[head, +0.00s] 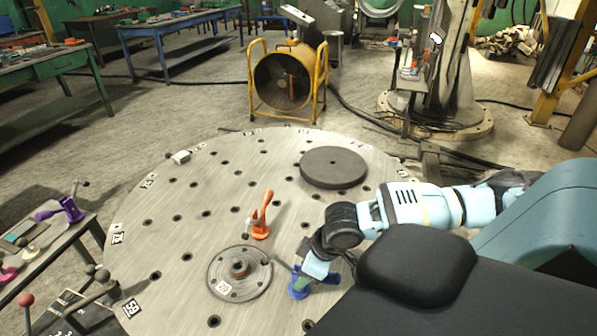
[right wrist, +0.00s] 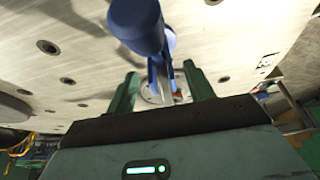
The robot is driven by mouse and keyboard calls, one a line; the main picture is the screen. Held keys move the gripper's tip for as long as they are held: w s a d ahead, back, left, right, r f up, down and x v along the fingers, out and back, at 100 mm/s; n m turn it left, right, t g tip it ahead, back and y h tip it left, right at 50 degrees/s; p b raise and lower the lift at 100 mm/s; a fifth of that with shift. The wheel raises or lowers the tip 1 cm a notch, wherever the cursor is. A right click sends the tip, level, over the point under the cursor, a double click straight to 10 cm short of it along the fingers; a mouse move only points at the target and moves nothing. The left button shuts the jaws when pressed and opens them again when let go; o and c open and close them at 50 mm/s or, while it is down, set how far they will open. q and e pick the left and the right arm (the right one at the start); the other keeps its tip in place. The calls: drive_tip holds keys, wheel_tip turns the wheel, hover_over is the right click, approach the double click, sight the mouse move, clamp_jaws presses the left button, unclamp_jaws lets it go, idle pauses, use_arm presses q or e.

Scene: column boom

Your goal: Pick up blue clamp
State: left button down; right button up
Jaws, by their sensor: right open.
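The blue clamp (head: 298,288) stands on the round metal table (head: 200,199), at its near edge right of the grey disc fixture. My right gripper (right wrist: 161,69) is open, with its two green fingers on either side of the clamp's lower part in the right wrist view. The clamp's thick blue end (right wrist: 137,26) reaches up towards the camera there. I cannot tell whether the fingers touch it. In the head view my right wrist partly hides the clamp. My left gripper is not in view.
An orange clamp (head: 263,216) stands behind the grey disc fixture (head: 239,273). A dark round plate (head: 333,167) lies at the table's back right. A purple clamp (head: 66,208) is on a side bench at left. The table's left part is mostly clear.

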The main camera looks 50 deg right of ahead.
drive_tip(key=x, duration=0.5)
drive_tip(key=shift+a, duration=0.1)
drive_tip(key=shift+c, duration=0.2)
drive_tip(key=shift+r, duration=0.1)
drive_tip(key=c, duration=1)
drive_tip(key=shift+r, duration=0.15)
drive_tip(key=shift+c, duration=0.2)
drive_tip(key=shift+w+r, duration=0.1)
drive_tip(key=shift+r, duration=0.15)
drive_tip(key=r, duration=0.3)
drive_tip(key=shift+s+a, duration=0.2)
drive_tip(key=shift+s, duration=0.1)
drive_tip(key=s+a, duration=0.3)
drive_tip(key=s, duration=0.1)
drive_tip(key=s+a, duration=0.3)
drive_tip(key=s, duration=0.1)
drive_tip(key=s+a+r, duration=0.1)
drive_tip(key=s+a, duration=0.2)
drive_tip(key=a, duration=0.1)
drive_tip(key=shift+s+r, duration=0.1)
drive_tip(key=shift+s, duration=0.3)
